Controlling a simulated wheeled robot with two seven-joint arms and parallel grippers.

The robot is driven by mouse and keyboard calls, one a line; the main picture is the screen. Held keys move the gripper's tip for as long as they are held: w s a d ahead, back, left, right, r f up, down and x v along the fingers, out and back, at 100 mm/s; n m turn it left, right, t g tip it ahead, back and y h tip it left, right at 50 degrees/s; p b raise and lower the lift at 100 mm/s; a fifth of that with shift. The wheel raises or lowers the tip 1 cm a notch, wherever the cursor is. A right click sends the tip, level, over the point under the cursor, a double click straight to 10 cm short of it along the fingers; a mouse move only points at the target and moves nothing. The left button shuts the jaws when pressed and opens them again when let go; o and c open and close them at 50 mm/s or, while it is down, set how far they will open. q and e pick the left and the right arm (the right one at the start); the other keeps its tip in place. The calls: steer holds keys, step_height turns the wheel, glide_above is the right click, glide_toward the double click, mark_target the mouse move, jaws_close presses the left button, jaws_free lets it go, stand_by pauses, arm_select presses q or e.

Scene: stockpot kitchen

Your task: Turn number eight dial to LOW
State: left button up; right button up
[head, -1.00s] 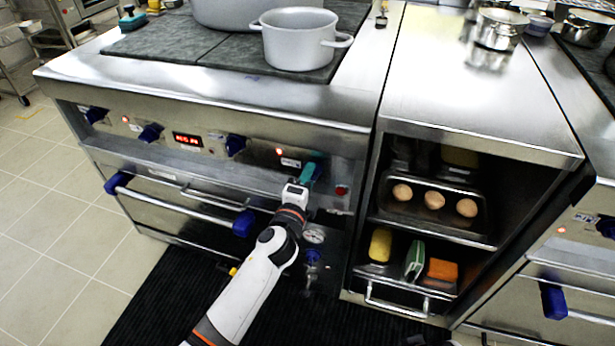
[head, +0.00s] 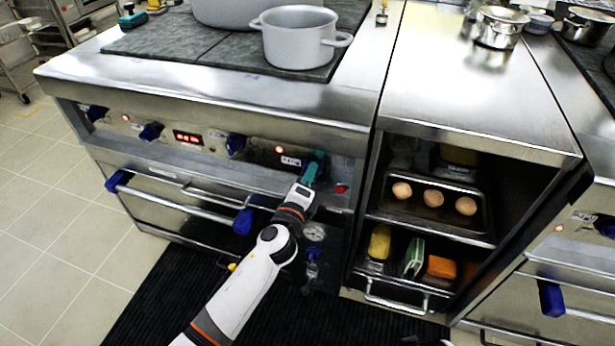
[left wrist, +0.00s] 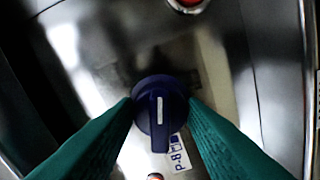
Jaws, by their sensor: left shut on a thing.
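The dial (left wrist: 160,112) is a dark blue round knob with a white mark on its raised grip, seen in the left wrist view. A white label (left wrist: 180,154) with a figure 8 is beside it on the steel panel. The teal fingers of my left gripper (left wrist: 160,106) are shut on the dial, one on each side. In the head view, my left gripper (head: 314,170) is at the right end of the stove's front panel (head: 262,172) and hides the dial there. My right gripper does not show.
A red button (head: 341,188) is right of the gripper. Other blue dials (head: 235,144) and a red display (head: 187,138) are to the left. The oven handle bar (head: 180,205) and a gauge (head: 314,233) are below. Open shelves with an egg tray (head: 433,205) stand to the right.

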arm_select(q)
steer(key=o, duration=1)
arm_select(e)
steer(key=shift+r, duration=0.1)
arm_select(q)
steer(key=p+v, duration=0.1)
steer(key=v, duration=1.1)
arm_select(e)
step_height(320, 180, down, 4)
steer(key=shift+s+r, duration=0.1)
